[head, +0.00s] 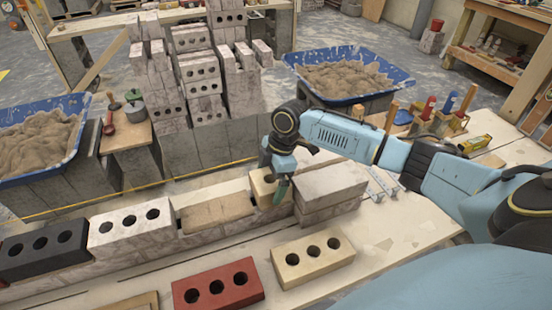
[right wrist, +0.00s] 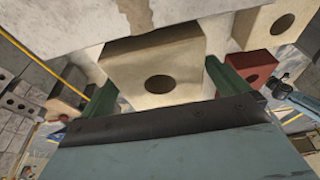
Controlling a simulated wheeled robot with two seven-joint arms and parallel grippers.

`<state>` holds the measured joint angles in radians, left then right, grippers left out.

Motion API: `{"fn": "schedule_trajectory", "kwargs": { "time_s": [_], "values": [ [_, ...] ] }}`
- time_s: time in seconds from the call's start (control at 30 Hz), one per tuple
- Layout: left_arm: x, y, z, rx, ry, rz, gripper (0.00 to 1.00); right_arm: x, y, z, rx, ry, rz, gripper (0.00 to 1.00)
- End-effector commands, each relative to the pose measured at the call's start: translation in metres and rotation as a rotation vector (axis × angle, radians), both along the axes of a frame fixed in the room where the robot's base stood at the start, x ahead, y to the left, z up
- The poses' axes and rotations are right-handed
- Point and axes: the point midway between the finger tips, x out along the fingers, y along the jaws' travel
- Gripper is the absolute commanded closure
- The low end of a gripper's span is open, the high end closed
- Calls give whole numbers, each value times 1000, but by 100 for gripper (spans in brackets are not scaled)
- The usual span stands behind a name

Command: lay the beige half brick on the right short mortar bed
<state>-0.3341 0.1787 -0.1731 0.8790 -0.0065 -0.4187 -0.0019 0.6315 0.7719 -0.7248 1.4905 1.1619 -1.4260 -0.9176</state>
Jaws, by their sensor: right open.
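The beige half brick (head: 262,186) sits in the wall's top course, between the tan mortar bed (head: 222,211) and a pale block (head: 330,182). It also shows in the right wrist view (right wrist: 135,62), with one round hole. My right gripper (head: 281,190) is at the half brick. In the right wrist view its green fingers (right wrist: 160,82) stand apart, one on each side of the brick. Any mortar under the half brick is hidden, so I cannot tell whether it rests on the short bed. My left gripper is not in view.
A white brick (head: 130,227) and a black brick (head: 42,250) lie further left on the wall. A red brick (head: 218,287) and a beige full brick (head: 312,258) lie in front. Blue mortar tubs (head: 76,103) (head: 395,75) and brick stacks (head: 198,68) stand behind.

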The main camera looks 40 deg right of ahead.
Motion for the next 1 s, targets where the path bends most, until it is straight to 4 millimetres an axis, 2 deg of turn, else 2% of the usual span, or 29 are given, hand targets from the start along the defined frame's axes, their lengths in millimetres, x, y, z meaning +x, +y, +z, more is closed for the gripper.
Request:
{"fn": "schedule_trajectory", "kwargs": {
  "time_s": [0.03,0.3,0.43,0.6,1.0],
  "values": [
    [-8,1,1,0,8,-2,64,0,-3,13,-1,-4,0,0],
    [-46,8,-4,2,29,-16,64,-4,-17,66,-1,-2,0,0],
    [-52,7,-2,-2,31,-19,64,-5,-22,84,1,-1,0,0],
    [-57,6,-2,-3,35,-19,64,-6,-25,95,0,0,0,0],
    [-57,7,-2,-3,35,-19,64,-6,-25,95,1,1,0,0]
  ]
}}
